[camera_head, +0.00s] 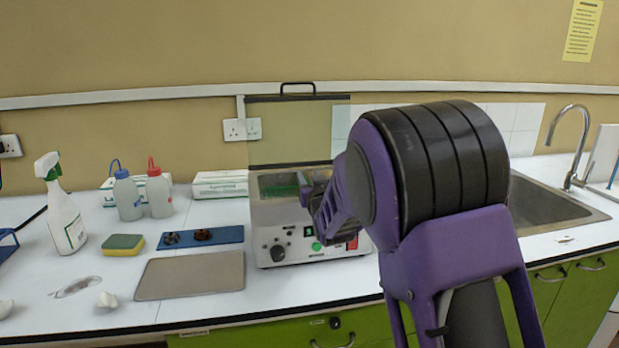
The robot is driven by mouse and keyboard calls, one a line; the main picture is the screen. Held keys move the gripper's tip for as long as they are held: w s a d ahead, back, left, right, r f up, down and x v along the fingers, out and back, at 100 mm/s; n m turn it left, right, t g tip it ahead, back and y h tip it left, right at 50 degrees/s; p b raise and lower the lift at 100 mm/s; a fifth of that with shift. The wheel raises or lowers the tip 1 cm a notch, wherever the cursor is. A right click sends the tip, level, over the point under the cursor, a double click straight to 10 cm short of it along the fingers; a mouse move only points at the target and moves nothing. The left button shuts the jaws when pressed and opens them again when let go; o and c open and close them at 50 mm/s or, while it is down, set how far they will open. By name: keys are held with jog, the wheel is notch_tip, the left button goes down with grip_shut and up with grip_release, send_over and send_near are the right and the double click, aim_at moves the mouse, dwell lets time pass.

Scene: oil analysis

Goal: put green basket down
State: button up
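The green basket (279,188) shows only as a patch of green inside the open top of a metal bath machine (263,217). The rest of it is hidden by the bath's walls and my arm. My gripper (305,190) is at the right part of the bath's opening, just right of the visible green. Its fingers are small, dark and partly hidden, so I cannot tell whether they hold the basket. I also cannot tell whether the basket rests on the bath's floor.
The bath's lid (290,130) stands raised behind it. A grey mat (190,276), a blue tray (228,235) with dark parts, a sponge (123,245), a spray bottle (64,215) and two wash bottles (128,198) are to the left. A sink (545,205) is at right.

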jog(key=shift+s+f, duration=0.1)
jog(key=shift+f, duration=0.8)
jog(key=shift+r+p, duration=0.5)
jog(key=shift+p, duration=0.2)
jog(key=shift+s+r, duration=0.15)
jog(key=v, duration=1.1)
jog(key=shift+s+r, duration=0.2)
jog(key=shift+r, duration=0.15)
jog(key=shift+d, duration=0.15)
